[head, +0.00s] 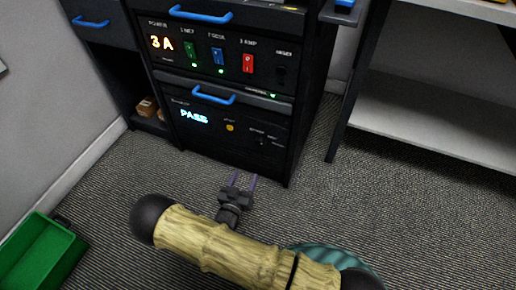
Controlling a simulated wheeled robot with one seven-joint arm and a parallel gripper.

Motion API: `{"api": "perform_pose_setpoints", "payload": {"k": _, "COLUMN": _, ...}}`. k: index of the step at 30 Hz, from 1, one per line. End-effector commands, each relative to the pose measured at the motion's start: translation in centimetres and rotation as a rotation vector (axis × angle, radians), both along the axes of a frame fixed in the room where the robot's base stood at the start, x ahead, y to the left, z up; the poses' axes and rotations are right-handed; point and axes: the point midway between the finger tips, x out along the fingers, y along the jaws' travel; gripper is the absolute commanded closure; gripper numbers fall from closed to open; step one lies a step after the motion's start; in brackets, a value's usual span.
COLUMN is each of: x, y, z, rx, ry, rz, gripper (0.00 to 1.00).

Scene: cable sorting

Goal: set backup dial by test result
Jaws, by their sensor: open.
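A black cabinet with stacked panels stands at the top middle of the head view. Its lower panel (222,131) has a lit display (194,116) reading PASS. A small yellow button or light (230,127) sits right of the display. A small dark dial (262,142) is at the panel's right; its setting is too small to read.
Blue handles (213,96) stick out from the cabinet front. A green bin (42,252) is on the floor at lower left. A white shelf unit (430,110) stands at right. Carpet between the cabinet and shelf is clear. Small brown boxes (147,107) sit in a left cubby.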

Motion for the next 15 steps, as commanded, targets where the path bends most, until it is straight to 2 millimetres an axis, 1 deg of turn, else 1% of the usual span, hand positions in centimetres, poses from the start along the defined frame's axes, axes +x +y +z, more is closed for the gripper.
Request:
{"api": "perform_pose_setpoints", "payload": {"k": 3, "x": 2.0, "y": -0.7, "z": -0.4, "rx": 0.0, "ry": -0.003, "rz": -0.004, "gripper": 0.42}}
{"api": "perform_pose_setpoints", "payload": {"k": 15, "x": 8.8, "y": -2.7, "z": -0.4, "rx": 0.0, "ry": -0.001, "rz": -0.002, "gripper": 0.42}}
